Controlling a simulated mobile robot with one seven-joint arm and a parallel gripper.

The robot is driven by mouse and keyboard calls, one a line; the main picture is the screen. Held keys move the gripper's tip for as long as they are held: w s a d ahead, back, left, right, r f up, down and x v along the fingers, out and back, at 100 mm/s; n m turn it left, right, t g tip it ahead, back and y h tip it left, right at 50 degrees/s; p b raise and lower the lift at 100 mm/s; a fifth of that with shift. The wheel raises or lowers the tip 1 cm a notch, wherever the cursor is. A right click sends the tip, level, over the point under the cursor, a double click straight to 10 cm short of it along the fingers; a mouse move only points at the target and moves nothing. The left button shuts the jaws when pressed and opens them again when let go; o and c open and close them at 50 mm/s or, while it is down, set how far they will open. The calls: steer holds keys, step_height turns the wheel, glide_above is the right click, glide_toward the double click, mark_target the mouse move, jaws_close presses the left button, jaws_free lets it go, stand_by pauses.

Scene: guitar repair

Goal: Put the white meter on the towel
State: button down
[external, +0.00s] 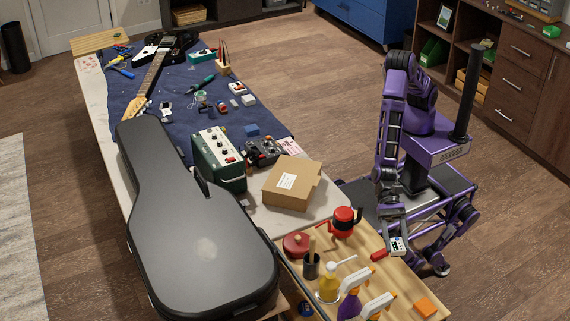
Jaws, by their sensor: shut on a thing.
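The white meter (398,246), a small boxy device with a dark display, is at the end of my arm. My gripper (393,236) is shut on it and holds it above the right side of the wooden board at the near end of the table. The fingertips are small and partly hidden. The towel (180,128) appears to be the dark blue cloth spread over the far part of the long table, well to the left of and beyond my gripper.
A black guitar (163,58), tools and small parts lie on the cloth. A green amplifier (218,158), a cardboard box (292,182) and a large guitar case (200,245) stand nearer. Spray bottles (352,290), a red kettle (343,221) and a red pot (296,244) crowd the wooden board (395,283).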

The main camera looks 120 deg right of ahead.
step_height(320, 180, up, 11)
steer(key=w+d+m+t+h, duration=0.25)
steer(key=w+d, duration=0.55)
steer(key=d, duration=0.5)
steer(key=w+d+m+t+h, duration=0.1)
steer(key=w+d+m+t, duration=0.2)
steer(key=w+d, duration=0.75)
steer(key=w+d+m+t+h, duration=0.2)
steer(key=d+m+h, duration=0.3)
steer(key=d, duration=2.9)
steer(key=m+h+p, duration=0.1)
steer(key=m+h, duration=0.7)
steer(key=h, duration=0.1)
glide_above(254, 115)
steer(key=shift+n, duration=0.25)
steer(key=f, duration=1.7)
steer(key=shift+a+f, duration=0.2)
steer(key=shift+f, duration=0.05)
steer(key=shift+f+b, duration=0.45)
steer(key=shift+f, duration=1.7)
